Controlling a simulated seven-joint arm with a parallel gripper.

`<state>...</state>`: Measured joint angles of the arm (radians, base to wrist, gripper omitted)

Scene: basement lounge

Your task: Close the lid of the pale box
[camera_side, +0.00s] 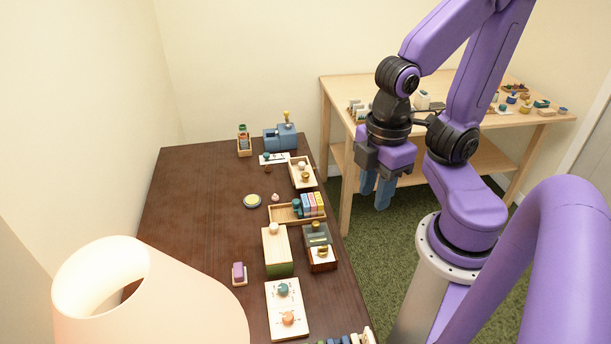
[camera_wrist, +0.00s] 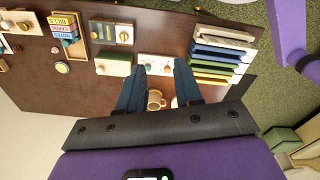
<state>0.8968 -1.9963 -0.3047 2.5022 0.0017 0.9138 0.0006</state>
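A pale wooden box (camera_side: 302,184) with small brass-coloured and white parts stands near the right edge of the dark table, towards the back. Its lid position is too small to tell. A cream-topped box with green sides (camera_side: 278,250) and a round knob stands nearer the camera; its top looks flat and shut. I cannot tell for sure which one is the pale box. My gripper (camera_side: 378,190) hangs beyond the table's right edge, apart from both boxes. In the wrist view my gripper (camera_wrist: 159,66) has its two blue fingers spread, with nothing held between them.
A dark box with a brass knob (camera_side: 320,262), a tray of coloured blocks (camera_side: 283,214) and a white two-knob panel (camera_side: 287,325) crowd the right side. A lamp (camera_side: 150,300) stands front left. A mug (camera_wrist: 155,99) shows below the fingers. The table's left part (camera_side: 195,220) is mostly clear.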

